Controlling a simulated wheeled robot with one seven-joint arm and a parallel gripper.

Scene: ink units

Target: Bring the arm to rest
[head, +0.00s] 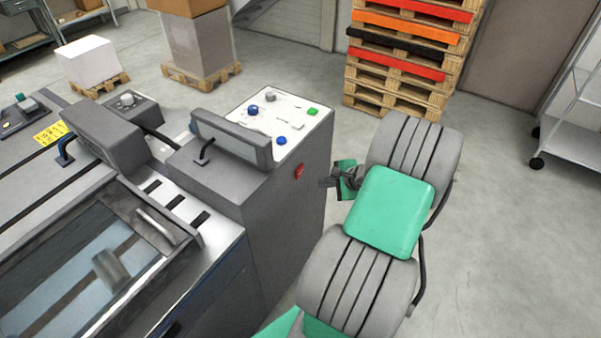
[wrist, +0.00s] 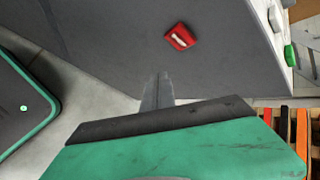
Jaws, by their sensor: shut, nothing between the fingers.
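My gripper (head: 328,182) is at the end of my grey and green arm in the head view, beside the right side of the dark grey machine cabinet. Its fingers point left toward the cabinet's side and the arm is bent. In the wrist view the fingers (wrist: 157,90) are together with nothing between them. A red switch (wrist: 180,37) on the cabinet side lies beyond the fingertips; it also shows in the head view (head: 299,171). I cannot tell the exact gap between the fingertips and the cabinet.
The grey machine (head: 215,262) fills the left, with a panel of blue and green buttons (head: 281,141) on top. A stack of pallets (head: 400,85) stands behind my arm. A white wheeled rack (head: 575,120) is at the right. The floor right of my arm is clear.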

